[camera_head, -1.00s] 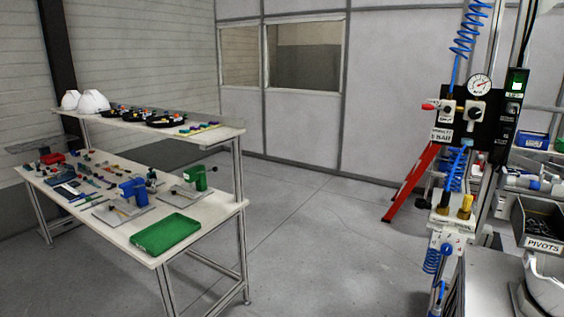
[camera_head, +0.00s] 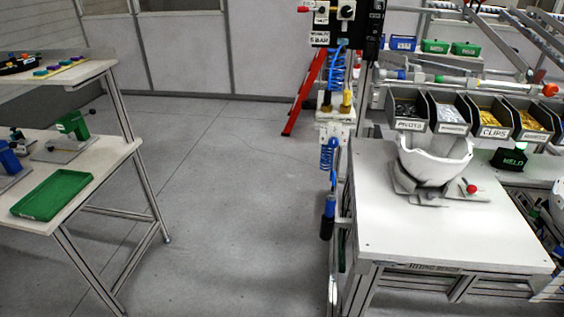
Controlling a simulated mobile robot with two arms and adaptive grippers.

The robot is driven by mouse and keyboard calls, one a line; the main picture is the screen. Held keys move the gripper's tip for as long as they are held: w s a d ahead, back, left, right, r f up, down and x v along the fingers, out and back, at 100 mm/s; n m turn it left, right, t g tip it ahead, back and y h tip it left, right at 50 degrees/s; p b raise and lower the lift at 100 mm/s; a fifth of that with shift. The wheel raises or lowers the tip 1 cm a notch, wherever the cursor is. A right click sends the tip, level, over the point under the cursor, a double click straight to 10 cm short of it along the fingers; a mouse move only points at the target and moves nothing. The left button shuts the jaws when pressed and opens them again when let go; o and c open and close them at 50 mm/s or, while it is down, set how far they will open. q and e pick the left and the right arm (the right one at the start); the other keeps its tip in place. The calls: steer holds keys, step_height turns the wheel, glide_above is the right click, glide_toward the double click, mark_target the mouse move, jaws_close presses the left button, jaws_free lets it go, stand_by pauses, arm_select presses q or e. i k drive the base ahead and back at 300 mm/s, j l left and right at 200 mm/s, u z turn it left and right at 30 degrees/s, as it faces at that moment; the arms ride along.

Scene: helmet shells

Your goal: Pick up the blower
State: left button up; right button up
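What looks like the blower (camera_head: 328,217), a blue tool with a black lower end, hangs upright at the left side of the white workbench (camera_head: 450,232). A coiled blue air hose (camera_head: 328,155) shows just above it, below the pneumatic panel (camera_head: 340,22). Its finer shape is too small to tell. Neither of my grippers is in view, and nothing is seen touching the blower.
A white helmet shell (camera_head: 436,160) sits on a fixture on the workbench. Labelled bins (camera_head: 408,110) stand behind it. A table with a green tray (camera_head: 53,194) is at left. A red ladder (camera_head: 304,92) stands behind. The floor between the tables is clear.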

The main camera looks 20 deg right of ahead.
mark_target(330, 200)
steer(key=z, duration=0.45)
steer(key=i+j+z, duration=0.15)
steer(key=z, duration=0.35)
steer(key=i+j+z, duration=0.2)
steer(key=z, duration=0.3)
steer(key=i+j+z, duration=0.1)
steer(key=j+z, duration=0.15)
steer(key=z, duration=0.2)
steer(key=j+z, duration=0.25)
steer(key=z, duration=0.25)
steer(key=i, duration=0.05)
